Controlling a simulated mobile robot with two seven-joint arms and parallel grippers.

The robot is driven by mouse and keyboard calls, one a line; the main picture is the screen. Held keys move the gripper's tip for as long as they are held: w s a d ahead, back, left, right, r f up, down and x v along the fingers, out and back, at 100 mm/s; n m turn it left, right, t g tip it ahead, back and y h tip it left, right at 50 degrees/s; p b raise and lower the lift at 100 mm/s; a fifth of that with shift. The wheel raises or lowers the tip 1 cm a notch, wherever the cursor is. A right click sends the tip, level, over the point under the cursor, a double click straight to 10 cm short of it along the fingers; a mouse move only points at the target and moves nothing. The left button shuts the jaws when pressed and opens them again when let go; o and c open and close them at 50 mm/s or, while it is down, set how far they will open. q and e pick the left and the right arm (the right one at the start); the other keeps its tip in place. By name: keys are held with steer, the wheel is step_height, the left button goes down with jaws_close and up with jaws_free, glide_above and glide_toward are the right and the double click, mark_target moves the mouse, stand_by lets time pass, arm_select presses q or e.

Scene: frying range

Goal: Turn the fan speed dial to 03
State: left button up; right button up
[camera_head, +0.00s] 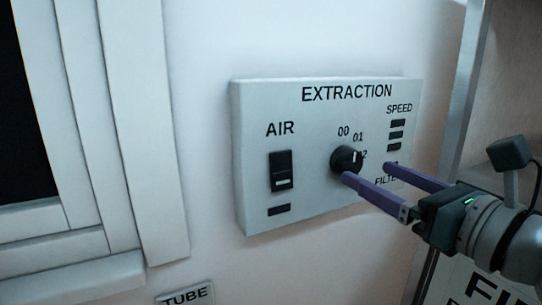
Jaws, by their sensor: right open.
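The fan speed dial (344,161) is a round black knob on the grey EXTRACTION panel (322,121). A white mark shows on the right side of its face, towards the labels 01 and 02. The labels 00, 01 and a partly covered 02 are readable; I cannot see a 03 label. My right gripper (368,172) comes in from the right, open. One purple finger has its tip at the dial's lower edge in the picture; the other tip is to the right of the dial. I cannot tell whether a finger touches it. My left gripper is not in view.
An AIR rocker switch (281,171) is left of the dial. Dark SPEED bars (397,135) are at the panel's upper right, above a partly hidden FILTER label. A white frame (150,130) stands at the left. A TUBE sign (187,296) is below, with bare wall around the panel.

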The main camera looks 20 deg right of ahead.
mark_target(353, 165)
steer(key=shift+w+a, duration=0.2)
steer(key=shift+w, duration=1.85)
steer(key=c, duration=1.4)
